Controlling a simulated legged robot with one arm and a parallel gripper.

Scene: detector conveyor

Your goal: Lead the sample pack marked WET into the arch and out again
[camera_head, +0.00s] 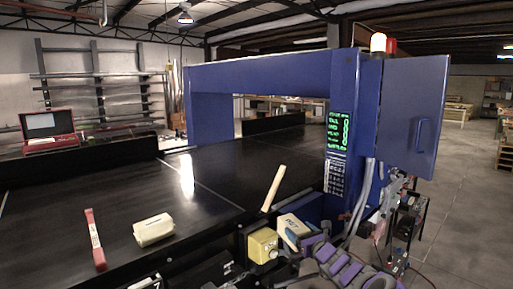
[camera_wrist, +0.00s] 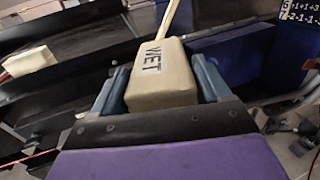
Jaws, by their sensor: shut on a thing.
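The sample pack marked WET (camera_wrist: 160,75) is a cream block with dark letters. My gripper (camera_wrist: 163,92) is shut on it, with one finger on each side. In the head view the pack (camera_head: 292,226) is beside the conveyor's near edge, in front of the arch's near post and outside the opening. My gripper (camera_head: 304,240) there is partly hidden by my purple arm links. The blue arch (camera_head: 260,72) spans the black conveyor (camera_head: 120,195). Its near post carries a panel with green text.
Another cream pack (camera_head: 153,230) and a red-and-white stick (camera_head: 95,240) lie on the belt at left. A yellow box (camera_head: 262,245) sits at the near edge. Bare belt leads under the arch.

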